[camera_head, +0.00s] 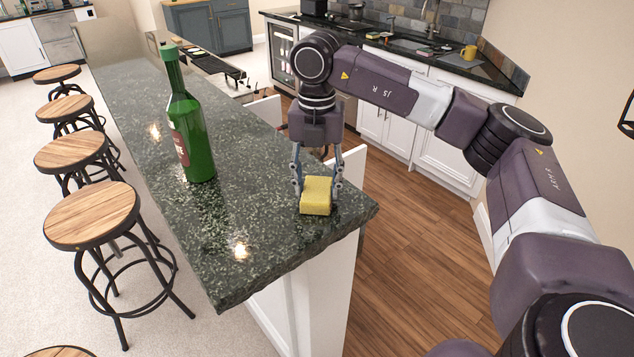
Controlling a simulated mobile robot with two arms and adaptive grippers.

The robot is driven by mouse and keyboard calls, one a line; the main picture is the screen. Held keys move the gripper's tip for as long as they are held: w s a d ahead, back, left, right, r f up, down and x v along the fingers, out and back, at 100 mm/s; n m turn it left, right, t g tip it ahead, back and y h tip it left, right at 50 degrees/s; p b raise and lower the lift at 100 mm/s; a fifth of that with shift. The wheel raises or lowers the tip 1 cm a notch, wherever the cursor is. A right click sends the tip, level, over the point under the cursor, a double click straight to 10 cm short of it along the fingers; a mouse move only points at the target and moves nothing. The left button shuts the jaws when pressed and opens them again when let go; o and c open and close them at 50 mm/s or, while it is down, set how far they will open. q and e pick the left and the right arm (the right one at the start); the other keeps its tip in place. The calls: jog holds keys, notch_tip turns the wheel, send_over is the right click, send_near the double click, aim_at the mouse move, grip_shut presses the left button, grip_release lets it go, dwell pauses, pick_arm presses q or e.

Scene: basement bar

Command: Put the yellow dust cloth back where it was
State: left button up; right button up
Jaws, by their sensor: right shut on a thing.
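The yellow dust cloth (316,197) is a small yellow block-like piece at the right end of the dark green stone counter (262,205). My right gripper (317,192) points down and is shut on the cloth, with one finger on each side of it. The cloth is at the counter top, near its right edge; I cannot tell whether it touches the stone or is just above it. My left gripper is not in view.
A green bottle (190,125) stands upright on the counter, left of the cloth. Several round wooden stools (92,213) line the counter's left side. A back counter (437,60) with a yellow mug (469,52) lies beyond the wooden floor (415,262).

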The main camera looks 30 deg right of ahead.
aim_at(317, 189)
jog(key=shift+f, duration=0.15)
jog(key=o, duration=1.1)
jog(key=shift+o, duration=0.2)
notch_tip(317, 189, up, 12)
jog(key=shift+r, duration=0.2)
